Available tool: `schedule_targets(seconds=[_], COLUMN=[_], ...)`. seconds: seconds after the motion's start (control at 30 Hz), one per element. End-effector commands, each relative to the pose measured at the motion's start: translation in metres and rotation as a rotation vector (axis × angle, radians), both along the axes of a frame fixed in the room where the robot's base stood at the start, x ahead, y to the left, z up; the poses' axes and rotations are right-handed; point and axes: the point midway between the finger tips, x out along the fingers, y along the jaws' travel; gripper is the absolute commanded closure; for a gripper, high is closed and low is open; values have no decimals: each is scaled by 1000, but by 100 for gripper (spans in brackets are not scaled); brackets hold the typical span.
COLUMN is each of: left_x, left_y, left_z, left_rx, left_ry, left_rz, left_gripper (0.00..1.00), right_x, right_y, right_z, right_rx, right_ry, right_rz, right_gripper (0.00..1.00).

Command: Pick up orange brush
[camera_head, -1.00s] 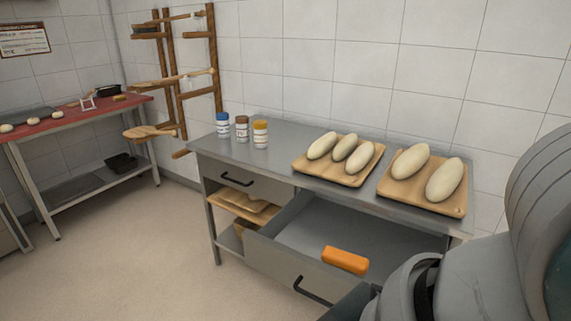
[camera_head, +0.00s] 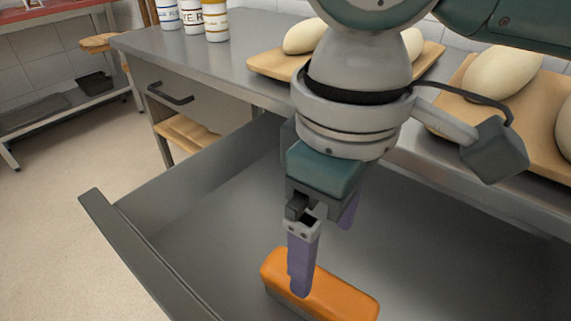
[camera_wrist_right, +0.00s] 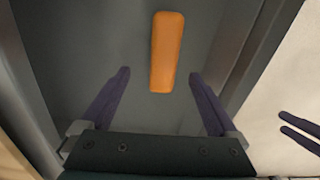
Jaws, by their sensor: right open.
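The orange brush (camera_head: 335,295) lies in the open drawer (camera_head: 215,215), orange side up, near the drawer's front. My right gripper (camera_head: 324,256) points down into the drawer, open, with one purple finger overlapping the brush in the head view. In the right wrist view the brush (camera_wrist_right: 167,52) lies just ahead of the open right fingers (camera_wrist_right: 160,75), its near end roughly between the tips. Whether a finger touches the brush I cannot tell. Two purple fingers (camera_wrist_right: 299,131) at the right wrist view's right edge look like my left gripper; their opening is unclear.
The drawer's front panel (camera_head: 140,255) and side walls bound the space around the gripper. The metal counter (camera_head: 205,66) behind holds boards with pale loaves (camera_head: 500,72) and several labelled jars (camera_head: 214,24). The rest of the drawer floor looks bare.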

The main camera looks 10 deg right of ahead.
Motion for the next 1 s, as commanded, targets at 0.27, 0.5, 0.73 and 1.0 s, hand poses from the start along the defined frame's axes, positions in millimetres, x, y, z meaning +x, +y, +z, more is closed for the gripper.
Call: schedule_targets(seconds=[0.27,0.5,0.73,1.0], left_x=[-3,-2,-2,-2], left_y=[1,0,-1,-1], left_z=[-16,-31,-38,-37], left_rx=[1,-1,-4,-4], left_ry=[7,6,6,5], left_rz=[2,4,6,6], left_gripper=[50,50,50,50], right_x=[0,-1,-1,-1], right_y=[0,-2,-2,-2], right_z=[-40,-72,-94,-93], right_rx=[0,-1,0,1], right_ry=[0,1,0,-1], right_rz=[0,1,1,2], right_gripper=[5,5,5,12])
